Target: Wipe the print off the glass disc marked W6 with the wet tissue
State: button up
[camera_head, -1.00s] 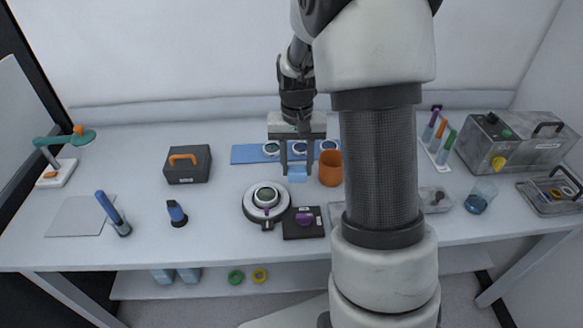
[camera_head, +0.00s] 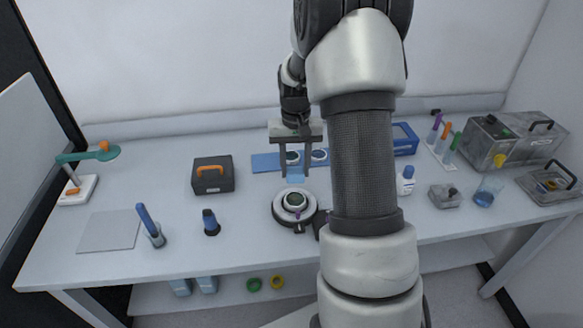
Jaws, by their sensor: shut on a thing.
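My gripper (camera_head: 296,174) points down with its two fingers around a small light-blue piece (camera_head: 296,180), which looks like the tissue. It hangs just behind and above a round grey-white holder (camera_head: 280,213). A dark-centred glass disc (camera_head: 296,199) with a pale rim sits on this holder. The tissue looks close to the disc's far side; I cannot tell whether they touch. More discs (camera_head: 319,156) lie on a blue mat (camera_head: 264,163) behind the gripper, partly hidden by its fingers. No W6 mark or print is readable at this size.
My arm hides the table right of the holder, except a dark edge.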

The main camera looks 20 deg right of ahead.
jog(key=shift+f+b, duration=2.25)
jog(key=shift+f, duration=1.15)
jog(key=shift+f+b, duration=0.4)
jog(key=shift+f, duration=0.2)
jog(key=shift+d, duration=0.2)
jog(key=shift+s+d, duration=0.2)
jog(key=shift+d, duration=0.25)
jog(key=shift+w+a, duration=0.25)
jog(key=shift+a, duration=0.45)
jog(key=shift+a, duration=0.1)
jog(key=shift+w+a, duration=0.2)
jog(key=shift+a, duration=0.3)
jog(key=shift+s+d, duration=0.3)
jog(key=shift+d, duration=0.45)
jog(key=shift+d, duration=0.1)
